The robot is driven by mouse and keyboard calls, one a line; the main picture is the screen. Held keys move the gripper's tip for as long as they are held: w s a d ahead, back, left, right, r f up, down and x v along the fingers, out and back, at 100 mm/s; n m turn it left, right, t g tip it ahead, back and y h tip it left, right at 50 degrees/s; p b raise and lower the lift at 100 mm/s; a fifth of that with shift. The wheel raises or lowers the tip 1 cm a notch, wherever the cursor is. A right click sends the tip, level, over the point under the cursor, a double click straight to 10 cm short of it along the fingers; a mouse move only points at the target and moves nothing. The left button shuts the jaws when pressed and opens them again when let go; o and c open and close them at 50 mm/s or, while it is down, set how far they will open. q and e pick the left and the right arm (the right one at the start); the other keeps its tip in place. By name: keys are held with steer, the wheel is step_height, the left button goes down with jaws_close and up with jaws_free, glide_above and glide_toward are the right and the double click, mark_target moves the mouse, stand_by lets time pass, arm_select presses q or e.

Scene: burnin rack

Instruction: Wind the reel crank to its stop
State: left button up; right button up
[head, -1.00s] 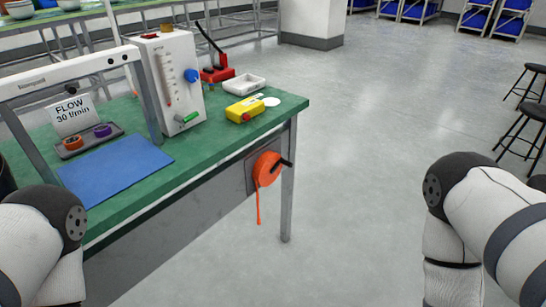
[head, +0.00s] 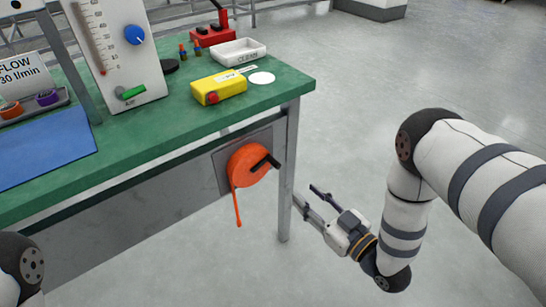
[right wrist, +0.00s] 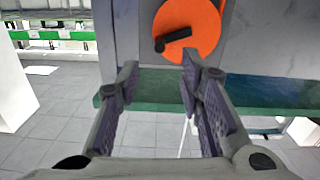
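The orange reel (head: 249,165) is mounted on a grey plate on the side of the green bench, near its front right leg. Its black crank (head: 264,164) sticks out from the reel, and an orange strap hangs below. In the right wrist view the reel (right wrist: 190,26) and the crank (right wrist: 173,40) show at the top, beyond the fingertips. My right gripper (head: 309,199) is to the right of the reel and lower, apart from it. In the right wrist view its fingers (right wrist: 158,80) are spread with nothing between them. My left gripper is out of view.
The green bench (head: 150,145) carries a yellow box (head: 219,88), a white tray (head: 239,52), a flow meter panel (head: 115,45) and a blue mat (head: 45,155). The bench leg (head: 287,190) stands between the reel and my right gripper. The floor at right is clear.

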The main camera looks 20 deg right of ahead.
mark_target(279, 167)
steer(key=x, duration=0.4)
steer(key=b+x, duration=0.1)
steer(key=x, duration=0.3)
steer(key=r+x, duration=0.1)
steer(key=x, duration=0.3)
steer(key=shift+w+a, duration=0.1)
steer(key=shift+w, duration=0.15)
jaws_close()
